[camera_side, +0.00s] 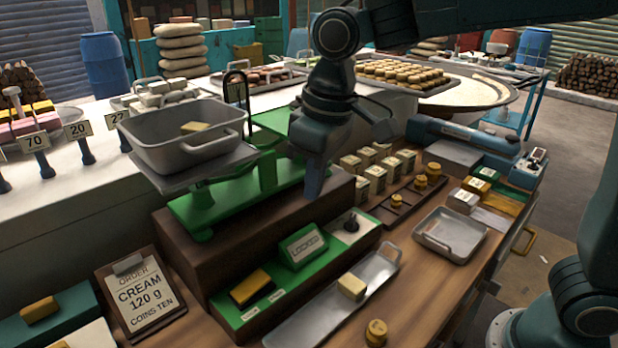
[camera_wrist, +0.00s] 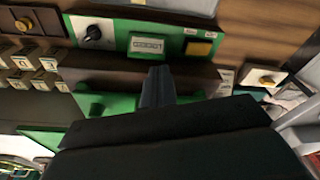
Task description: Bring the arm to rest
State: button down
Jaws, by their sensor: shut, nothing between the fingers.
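My gripper (camera_side: 313,180) hangs fingers down in the side view, just right of the green scale (camera_side: 238,190). Its fingers are shut with nothing between them. In the wrist view the closed fingers (camera_wrist: 157,88) point at the scale's dark wooden base. The scale's grey pan (camera_side: 185,148) holds a small pale yellow block (camera_side: 194,128). On the green panel in front are a LOCKED sign (camera_side: 303,246), a yellow block (camera_side: 250,287) and a black knob (camera_side: 351,224); the sign also shows in the wrist view (camera_wrist: 148,46).
A long metal tray (camera_side: 310,318) holds a cream block (camera_side: 351,287). An order card (camera_side: 142,299) reads CREAM 120 g. Several small labelled blocks (camera_side: 376,178) stand right of my gripper. An empty metal tray (camera_side: 450,236) lies at right. A round yellow piece (camera_side: 375,333) sits at the front.

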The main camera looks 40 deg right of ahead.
jog(key=s+d+m+t, duration=0.4)
jog(key=s+d, duration=1.2)
jog(key=s, duration=0.2)
jog(key=shift+d+f+h, duration=0.3)
jog(key=shift+f+h, duration=0.1)
